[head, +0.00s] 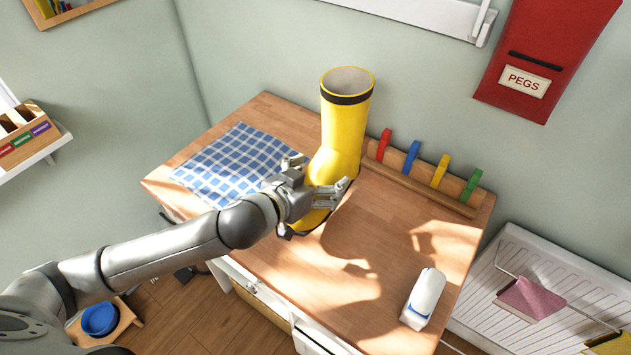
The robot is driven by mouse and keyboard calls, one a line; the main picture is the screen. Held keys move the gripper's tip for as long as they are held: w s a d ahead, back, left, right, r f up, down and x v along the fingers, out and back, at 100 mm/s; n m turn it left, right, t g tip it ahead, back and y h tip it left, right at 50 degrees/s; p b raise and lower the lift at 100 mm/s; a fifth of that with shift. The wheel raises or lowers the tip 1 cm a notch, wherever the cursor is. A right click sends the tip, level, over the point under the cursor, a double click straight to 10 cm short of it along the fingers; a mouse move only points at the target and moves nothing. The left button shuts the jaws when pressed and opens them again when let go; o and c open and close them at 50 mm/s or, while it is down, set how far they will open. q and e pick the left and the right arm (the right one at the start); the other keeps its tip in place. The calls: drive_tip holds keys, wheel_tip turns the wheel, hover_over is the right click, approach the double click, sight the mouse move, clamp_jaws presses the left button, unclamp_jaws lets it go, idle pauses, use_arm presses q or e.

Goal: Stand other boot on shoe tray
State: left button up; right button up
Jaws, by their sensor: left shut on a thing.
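A yellow boot (342,135) with a black band near its open top is over the wooden worktop in the head view. Its shaft points up and its toe points toward the front left. My left gripper (325,190) is shut on the boot at its foot and ankle, with its fingers partly covering the foot. I cannot tell whether the sole touches the worktop (385,265). No shoe tray can be made out, nor a second boot. My right gripper is not in view.
A blue checked cloth (232,163) lies on the worktop's left. A rack with several coloured pegs (412,157) runs along the back. A white and blue object (424,298) stands at the right front.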

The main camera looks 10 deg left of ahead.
sight(327, 174)
use_arm(q)
drive_tip(key=s+r, duration=0.1)
drive_tip(key=s+d+r, duration=0.1)
drive_tip(key=r, duration=0.1)
drive_tip(key=shift+s+d+r, duration=0.1)
drive_tip(key=shift+s+d, duration=0.05)
drive_tip(key=shift+s, duration=0.05)
drive_tip(key=s+d+r, duration=0.1)
drive_tip(key=s, duration=0.1)
drive_tip(key=s+d+b, duration=0.1)
drive_tip(key=s, duration=0.1)
drive_tip(key=s+r, duration=0.1)
drive_tip(key=s, duration=0.1)
drive_tip(key=shift+d+r, duration=0.35)
drive_tip(key=shift+d, duration=0.05)
drive_tip(key=shift+s+d+r+p, duration=0.2)
drive_tip(key=shift+s+r+p, duration=0.05)
drive_tip(key=shift+s+p, duration=0.25)
drive_tip(key=shift+s+d+r+p, duration=0.15)
drive_tip(key=shift+s+r+p, duration=0.15)
drive_tip(key=shift+p, duration=0.2)
drive_tip(key=shift+s, duration=0.1)
